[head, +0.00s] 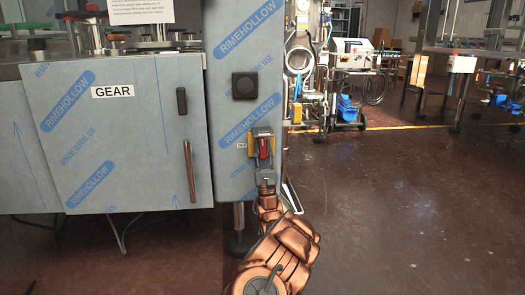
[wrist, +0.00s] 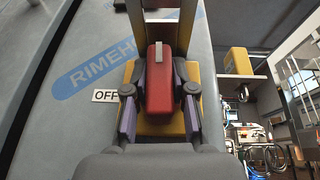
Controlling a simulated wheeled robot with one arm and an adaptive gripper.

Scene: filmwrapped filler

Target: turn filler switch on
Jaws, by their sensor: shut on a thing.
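The filler switch is a red handle (wrist: 160,75) on a yellow plate (wrist: 205,72), fixed to the film-wrapped grey column (head: 232,180). In the head view the red handle (head: 263,148) stands upright. A white mark runs lengthwise on its face. A white label reading "OFF" (wrist: 105,96) sits left of the plate in the wrist view. My gripper (wrist: 160,98) has a finger on each side of the red handle and is shut on it. In the head view my gripper (head: 264,160) reaches up from below and covers the lower part of the plate.
A black square knob (head: 244,86) is above the switch. Left is a film-wrapped cabinet door (head: 120,135) labelled "GEAR" with a long upright handle (head: 190,172). Hoses and a cart (head: 348,100) stand behind on the right. The brown floor (head: 400,200) at right is clear.

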